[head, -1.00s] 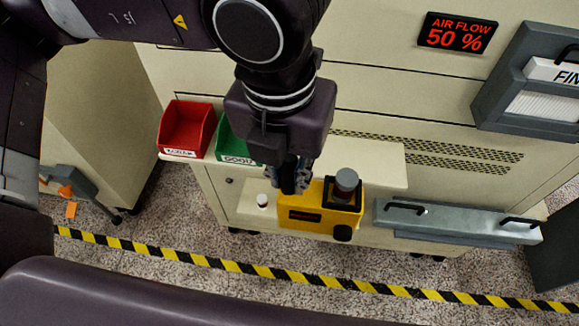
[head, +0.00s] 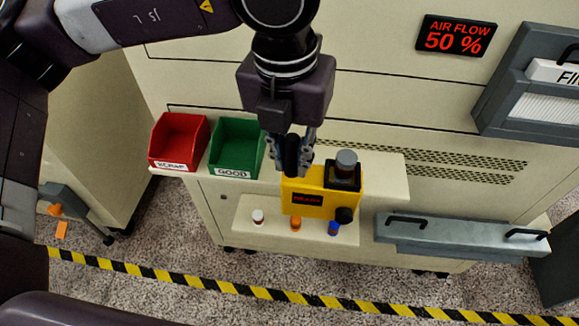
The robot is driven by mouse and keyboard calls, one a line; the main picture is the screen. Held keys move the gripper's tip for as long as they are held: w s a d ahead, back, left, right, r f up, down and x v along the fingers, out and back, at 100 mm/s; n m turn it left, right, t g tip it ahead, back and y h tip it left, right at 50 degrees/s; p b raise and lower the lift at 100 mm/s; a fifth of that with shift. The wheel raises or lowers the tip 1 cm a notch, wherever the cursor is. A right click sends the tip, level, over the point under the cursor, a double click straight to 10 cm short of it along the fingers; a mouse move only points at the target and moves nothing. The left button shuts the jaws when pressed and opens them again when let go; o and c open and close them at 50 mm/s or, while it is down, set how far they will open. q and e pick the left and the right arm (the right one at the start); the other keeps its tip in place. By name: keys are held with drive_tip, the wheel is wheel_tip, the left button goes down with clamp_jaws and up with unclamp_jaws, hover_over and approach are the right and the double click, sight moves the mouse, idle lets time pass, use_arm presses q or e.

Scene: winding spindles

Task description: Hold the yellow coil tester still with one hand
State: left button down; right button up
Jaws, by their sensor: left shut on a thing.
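The yellow coil tester (head: 323,205) is in the middle of the head view, in front of the upper shelf's front edge. Its dark display shows small red lettering. A black socket on its top right bears a grey cylinder (head: 346,160), and a black knob (head: 344,215) is at its lower right. The exact contact is partly hidden by the fingers. I cannot tell whether the tester rests on the shelf. My right gripper is out of view.
A red bin (head: 178,142) and a green bin (head: 236,148) stand on the upper shelf (head: 385,172) to the left. White (head: 258,217), orange (head: 296,224) and blue (head: 333,228) spindles stand on the lower shelf. A grey handled tray (head: 460,235) is at right.

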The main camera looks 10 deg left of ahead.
use_arm(q)
drive_tip(key=w+f+b, duration=0.2)
drive_tip(key=w+f, duration=0.1)
drive_tip(key=w, duration=0.8)
drive_tip(key=shift+w+f+b, duration=0.25)
drive_tip(key=shift+f+b, duration=0.75)
drive_tip(key=shift+b, duration=0.05)
idle(0.9)
drive_tip(key=c, duration=2.2)
unclamp_jaws()
drive_tip(key=shift+o, duration=2.3)
